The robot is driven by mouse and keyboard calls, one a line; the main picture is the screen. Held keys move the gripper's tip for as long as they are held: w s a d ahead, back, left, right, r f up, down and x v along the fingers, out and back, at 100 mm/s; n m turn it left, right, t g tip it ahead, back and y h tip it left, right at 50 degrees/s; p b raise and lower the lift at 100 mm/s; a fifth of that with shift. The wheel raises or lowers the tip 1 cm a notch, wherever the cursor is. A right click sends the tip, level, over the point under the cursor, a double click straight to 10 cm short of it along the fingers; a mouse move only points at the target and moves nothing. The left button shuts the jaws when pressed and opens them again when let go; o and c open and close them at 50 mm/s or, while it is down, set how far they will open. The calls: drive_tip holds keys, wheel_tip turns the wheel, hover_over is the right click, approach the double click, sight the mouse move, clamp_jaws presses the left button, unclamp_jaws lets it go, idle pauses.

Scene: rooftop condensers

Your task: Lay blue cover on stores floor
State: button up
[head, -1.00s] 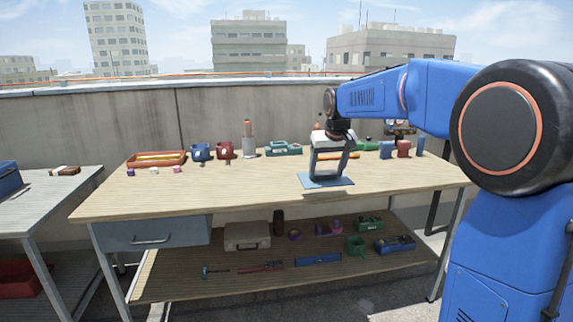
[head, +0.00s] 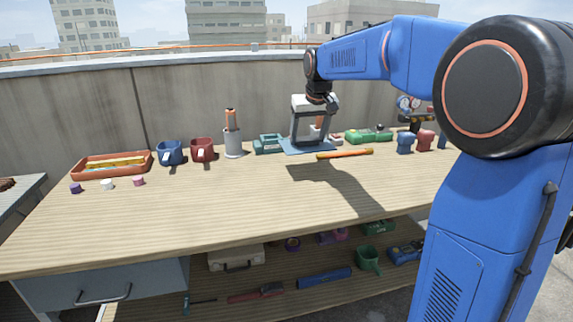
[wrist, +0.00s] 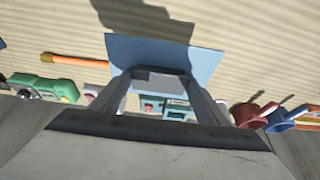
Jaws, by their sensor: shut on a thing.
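The blue cover (head: 301,147) is a thin, flat blue sheet. My gripper (head: 310,138) points down over the workbench and is shut on it. In the wrist view the cover (wrist: 190,60) spreads out, roughly level, beyond the fingertips (wrist: 160,78). The cover appears to hang a little above the bench top, though the exact gap cannot be told. I cannot tell which surface is the stores floor. The lower shelf (head: 210,285) under the bench shows partly and holds several things.
On the bench top (head: 230,195) stand an orange tray (head: 85,174), a blue mug (head: 170,152), a red mug (head: 202,149) and a grey holder (head: 233,143). The bench's front middle is clear.

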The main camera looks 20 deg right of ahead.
sight(310, 149)
wheel_tip(310, 149, down, 10)
drive_tip(key=shift+r, duration=0.1)
idle(0.4)
drive_tip(key=o, duration=1.1)
drive_tip(key=shift+o, duration=0.2)
drive_tip(key=v, duration=1.2)
